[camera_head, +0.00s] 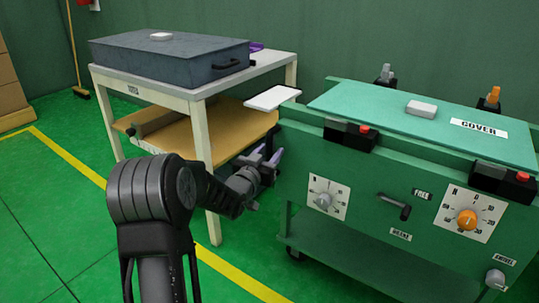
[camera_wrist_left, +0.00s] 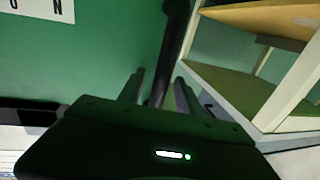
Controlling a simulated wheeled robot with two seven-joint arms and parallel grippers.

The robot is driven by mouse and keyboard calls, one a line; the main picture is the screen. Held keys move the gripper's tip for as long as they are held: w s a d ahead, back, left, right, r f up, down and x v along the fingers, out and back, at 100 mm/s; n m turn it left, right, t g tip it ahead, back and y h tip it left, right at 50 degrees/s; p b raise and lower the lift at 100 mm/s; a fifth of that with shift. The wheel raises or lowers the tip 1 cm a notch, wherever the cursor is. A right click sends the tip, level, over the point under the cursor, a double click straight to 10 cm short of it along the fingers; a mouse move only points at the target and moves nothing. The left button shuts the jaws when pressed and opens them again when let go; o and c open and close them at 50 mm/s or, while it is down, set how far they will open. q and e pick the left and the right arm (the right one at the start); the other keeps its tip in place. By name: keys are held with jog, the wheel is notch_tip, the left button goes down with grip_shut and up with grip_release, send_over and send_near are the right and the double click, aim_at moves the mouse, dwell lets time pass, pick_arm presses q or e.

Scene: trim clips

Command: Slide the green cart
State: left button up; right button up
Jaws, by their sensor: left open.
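The green cart (camera_head: 375,255) stands at the right in the head view, with a teal lid marked COVER (camera_head: 440,118), dials, a small black front handle (camera_head: 394,206) and a lower shelf. My left gripper (camera_head: 272,160) is at the cart's left end, next to its front corner. Its jaws are open. In the left wrist view, the fingers (camera_wrist_left: 160,92) point toward a dark upright bar (camera_wrist_left: 172,45) beside the cart's green panel (camera_wrist_left: 100,60). The bar appears between the fingertips; I cannot tell whether they touch it. My right gripper is out of view.
A cream table (camera_head: 199,125) with a wooden lower shelf stands close to the left of my gripper, bearing a grey case (camera_head: 170,62). A white plate (camera_head: 272,97) juts from the cart's left end. Green floor with a yellow line (camera_head: 70,160) is free at left.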

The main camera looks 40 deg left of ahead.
pick_arm(q)
grip_shut()
dwell(0.4)
dwell(0.9)
